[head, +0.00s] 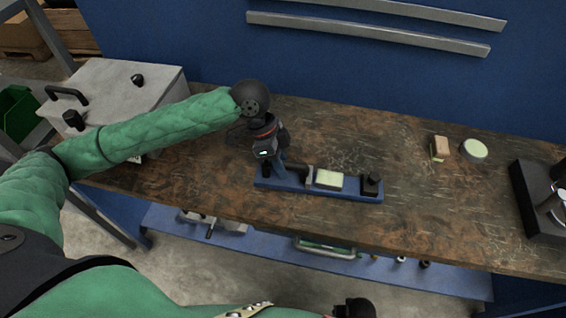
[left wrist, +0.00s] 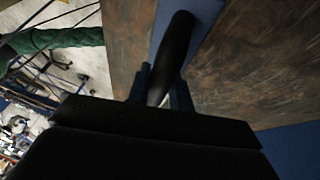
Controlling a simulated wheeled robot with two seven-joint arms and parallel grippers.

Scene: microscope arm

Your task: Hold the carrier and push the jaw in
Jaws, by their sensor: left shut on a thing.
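The blue carrier (head: 335,191) is a long bar lying on the brown worktop near its front edge in the head view. A pale green block (head: 329,180) sits on it, with a grey upright jaw (head: 309,175) at the block's left side and a black part (head: 372,184) at the right end. My left gripper (head: 279,171) is over the carrier's left end. In the left wrist view, its fingers (left wrist: 161,92) are shut on a dark rounded handle (left wrist: 176,42) that stands over the blue carrier (left wrist: 206,14). My right gripper's fingers do not show.
A tan block (head: 440,149) and a round pale-green-topped piece (head: 474,150) sit at the right. A black-based instrument (head: 541,205) stands at the far right edge. A grey box (head: 115,95) stands at the left. The worktop between carrier and tan block is clear.

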